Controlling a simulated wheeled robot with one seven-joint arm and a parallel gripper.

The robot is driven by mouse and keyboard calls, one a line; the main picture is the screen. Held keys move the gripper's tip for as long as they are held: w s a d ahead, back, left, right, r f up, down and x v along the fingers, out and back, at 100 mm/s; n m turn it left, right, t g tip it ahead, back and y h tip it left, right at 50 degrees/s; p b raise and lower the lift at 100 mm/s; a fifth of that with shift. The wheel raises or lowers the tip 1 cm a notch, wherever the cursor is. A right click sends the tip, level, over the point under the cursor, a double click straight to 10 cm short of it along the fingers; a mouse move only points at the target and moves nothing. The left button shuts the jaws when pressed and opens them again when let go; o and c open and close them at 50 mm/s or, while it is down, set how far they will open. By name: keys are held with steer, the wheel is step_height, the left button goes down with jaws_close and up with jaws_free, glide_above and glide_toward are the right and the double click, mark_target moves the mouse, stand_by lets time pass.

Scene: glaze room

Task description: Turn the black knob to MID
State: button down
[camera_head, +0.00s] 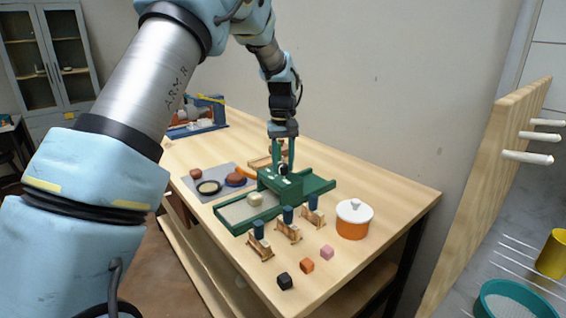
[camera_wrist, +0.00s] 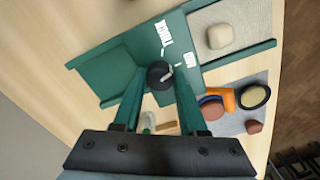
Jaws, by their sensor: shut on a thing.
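In the head view my gripper (camera_head: 283,166) stands over the green housing (camera_head: 281,185) in the middle of the table, and the knob is mostly hidden between the fingers.
A cream lump (camera_head: 255,199) lies on the machine's grey belt. A grey mat (camera_head: 207,191) with round pieces lies left. The wall is behind.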

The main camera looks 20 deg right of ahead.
mark_target(283, 165)
steer(key=shift+m, duration=1.4)
steer(key=shift+c, duration=2.2)
jaws_free()
step_height(283, 165, up, 11)
steer(key=b, duration=0.2)
steer(key=shift+f, duration=0.1)
